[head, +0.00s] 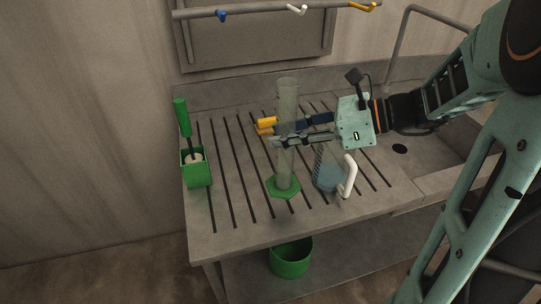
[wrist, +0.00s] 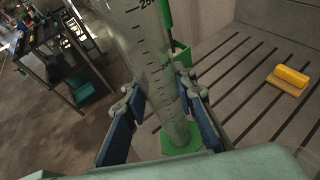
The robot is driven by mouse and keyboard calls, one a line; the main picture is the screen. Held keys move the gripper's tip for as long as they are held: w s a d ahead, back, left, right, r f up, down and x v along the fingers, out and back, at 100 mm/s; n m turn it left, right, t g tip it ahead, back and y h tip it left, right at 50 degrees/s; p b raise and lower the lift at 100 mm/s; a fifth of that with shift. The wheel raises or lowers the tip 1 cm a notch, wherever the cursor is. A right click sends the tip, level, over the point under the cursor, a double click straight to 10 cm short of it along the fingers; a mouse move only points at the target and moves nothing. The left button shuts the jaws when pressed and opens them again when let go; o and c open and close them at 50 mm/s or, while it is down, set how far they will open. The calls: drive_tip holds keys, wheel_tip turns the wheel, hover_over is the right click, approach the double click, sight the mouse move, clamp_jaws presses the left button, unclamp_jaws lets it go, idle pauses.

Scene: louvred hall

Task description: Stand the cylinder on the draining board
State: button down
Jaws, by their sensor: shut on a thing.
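The cylinder (head: 286,100) is a tall clear measuring cylinder with a green six-sided foot (head: 284,187). It looks upright over the slatted draining board (head: 235,225), and its foot appears at or very near the board's surface; I cannot tell for sure that it touches. My gripper (head: 277,133) reaches in from the right and is shut on the tube around mid-height. In the wrist view, the blue-padded fingers (wrist: 160,98) lie on both sides of the graduated tube (wrist: 158,62), with the green foot (wrist: 181,138) beyond them.
A green holder with a brush (head: 195,168) stands at the board's left. A bluish vessel with a white handle (head: 329,174) stands close right of the foot. A yellow block (head: 266,124) lies behind. The sink is right; hooks hang above; a green tub (head: 291,261) sits below.

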drive_tip(key=a+f, duration=0.1)
drive_tip(key=f, duration=0.1)
drive_tip(key=w+a+f, duration=0.1)
drive_tip(key=f, duration=0.1)
drive_tip(key=a+f, duration=0.1)
drive_tip(key=f, duration=0.2)
drive_tip(key=shift+w+b, duration=0.25)
drive_tip(key=shift+b, duration=0.15)
drive_tip(key=c, duration=1.6)
unclamp_jaws()
drive_tip(key=shift+d+r, duration=0.1)
drive_tip(key=shift+r, duration=0.05)
drive_tip(key=v, duration=1.2)
